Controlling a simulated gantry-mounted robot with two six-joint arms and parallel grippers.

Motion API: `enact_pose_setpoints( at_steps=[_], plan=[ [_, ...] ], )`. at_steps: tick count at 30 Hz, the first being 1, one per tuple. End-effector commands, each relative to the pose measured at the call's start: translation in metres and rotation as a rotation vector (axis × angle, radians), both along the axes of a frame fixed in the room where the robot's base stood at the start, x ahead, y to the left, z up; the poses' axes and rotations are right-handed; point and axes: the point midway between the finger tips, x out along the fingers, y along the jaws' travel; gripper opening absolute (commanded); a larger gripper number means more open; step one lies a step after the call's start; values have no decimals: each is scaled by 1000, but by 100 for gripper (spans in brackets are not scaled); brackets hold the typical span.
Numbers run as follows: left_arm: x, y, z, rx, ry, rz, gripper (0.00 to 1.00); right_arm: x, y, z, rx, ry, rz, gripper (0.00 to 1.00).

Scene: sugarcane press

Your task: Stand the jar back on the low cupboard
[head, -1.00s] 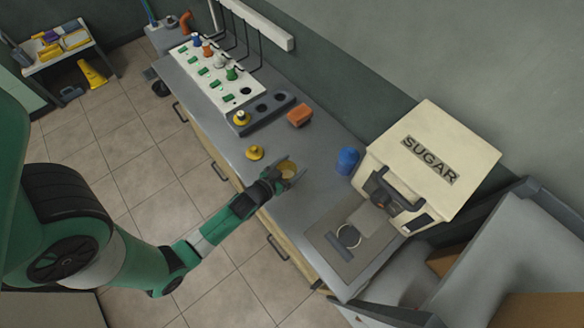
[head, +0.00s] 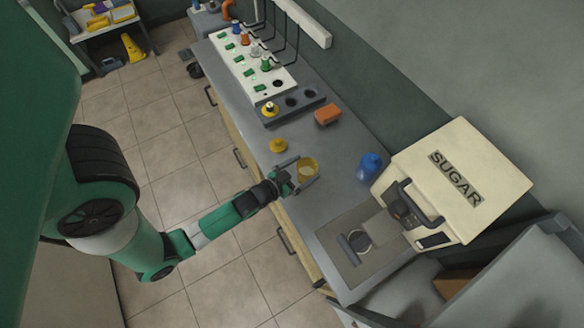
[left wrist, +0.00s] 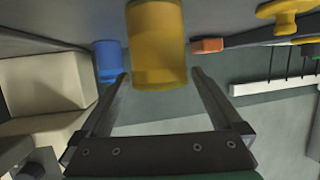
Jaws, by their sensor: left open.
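The amber-yellow jar (head: 307,167) stands on the grey top of the low cupboard (head: 335,215), near its front edge. In the left wrist view the jar (left wrist: 157,45) is between and just beyond the open fingers of my left gripper (left wrist: 160,76), with gaps at both sides. In the head view my left gripper (head: 303,175) reaches in from the front edge, one finger on each side of the jar. My right gripper is out of view.
A yellow knobbed lid (head: 278,146) and an orange block (head: 327,114) lie behind the jar. A blue container (head: 370,167) stands to its right, beside the SUGAR machine (head: 455,180).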

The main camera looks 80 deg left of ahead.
Motion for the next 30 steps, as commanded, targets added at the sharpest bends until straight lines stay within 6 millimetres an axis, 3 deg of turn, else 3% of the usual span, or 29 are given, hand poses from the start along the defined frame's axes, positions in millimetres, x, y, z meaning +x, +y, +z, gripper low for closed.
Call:
enact_pose_setpoints(
  at_steps=[3, 9, 23, 26, 29, 30],
  plan=[
    [-26, -15, 9, -1, 3, -1, 100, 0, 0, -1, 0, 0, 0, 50],
    [-53, -31, 20, 1, 1, -2, 100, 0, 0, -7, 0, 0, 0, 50],
    [-58, -34, 25, 1, -1, 0, 100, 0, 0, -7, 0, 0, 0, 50],
    [-48, -32, 33, 9, -20, -6, 100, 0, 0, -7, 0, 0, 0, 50],
    [-9, -23, 68, 44, -97, -28, 100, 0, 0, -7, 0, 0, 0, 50],
    [15, -20, 92, 63, -149, -43, 100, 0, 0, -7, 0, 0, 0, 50]
  ],
)
